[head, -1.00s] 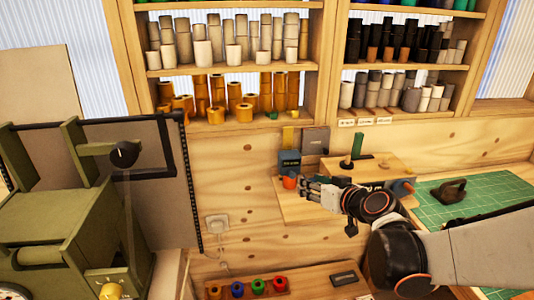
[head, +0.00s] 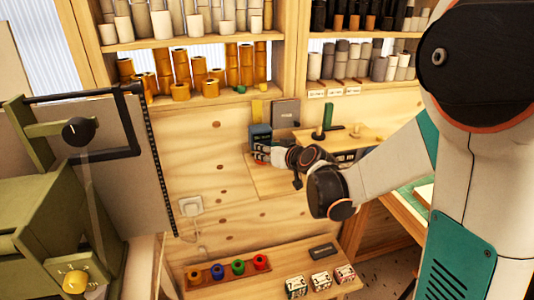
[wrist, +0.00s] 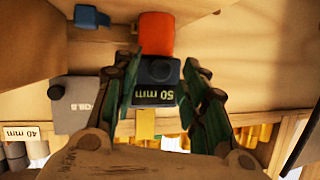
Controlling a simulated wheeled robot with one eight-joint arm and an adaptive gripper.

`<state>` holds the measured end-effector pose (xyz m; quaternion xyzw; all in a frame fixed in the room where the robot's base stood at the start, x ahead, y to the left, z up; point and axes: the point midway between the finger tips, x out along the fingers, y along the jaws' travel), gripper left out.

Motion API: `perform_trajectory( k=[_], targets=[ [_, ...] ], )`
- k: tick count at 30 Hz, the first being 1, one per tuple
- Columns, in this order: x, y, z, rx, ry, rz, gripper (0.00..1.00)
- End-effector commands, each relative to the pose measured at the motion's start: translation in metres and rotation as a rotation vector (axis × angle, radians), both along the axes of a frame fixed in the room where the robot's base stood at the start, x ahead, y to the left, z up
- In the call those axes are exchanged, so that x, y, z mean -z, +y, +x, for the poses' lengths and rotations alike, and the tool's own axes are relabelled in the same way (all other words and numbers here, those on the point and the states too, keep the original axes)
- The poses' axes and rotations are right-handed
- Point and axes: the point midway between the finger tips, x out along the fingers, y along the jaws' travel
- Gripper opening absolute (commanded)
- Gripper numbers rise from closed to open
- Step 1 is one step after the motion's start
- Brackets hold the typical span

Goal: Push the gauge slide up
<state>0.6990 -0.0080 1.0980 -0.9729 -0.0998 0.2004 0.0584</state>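The gauge (head: 260,131) is a dark blue-grey block against the wooden wall. In the wrist view it shows upside down, with a "50 mm" label (wrist: 155,96) and a dark block between my fingers. An orange piece (wrist: 156,34) adjoins it on the side that is lower in the head view; I cannot tell for certain which part is the slide. My gripper (wrist: 164,75) is open, with one green-and-black finger on each side of the gauge. Whether the fingers touch it I cannot tell. In the head view my gripper hides the orange piece.
A yellow tag (head: 257,108) and a grey plate (head: 285,114) are on the wall above and beside the gauge. A wooden ledge (head: 262,185) lies below. A blue item (wrist: 92,17) is near the orange piece. Shelves of rolls (head: 200,75) stand above.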

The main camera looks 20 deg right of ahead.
Motion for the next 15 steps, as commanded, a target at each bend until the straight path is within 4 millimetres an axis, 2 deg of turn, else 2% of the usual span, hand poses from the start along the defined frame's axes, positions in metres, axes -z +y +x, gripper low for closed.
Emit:
perform_trajectory(
  k=[11,15],
  targets=[
    [0.0018,0.0013,0.0047,0.000,0.000,0.001,0.40],
    [0.0018,0.0013,0.0046,0.000,0.000,0.001,0.08]
  ],
)
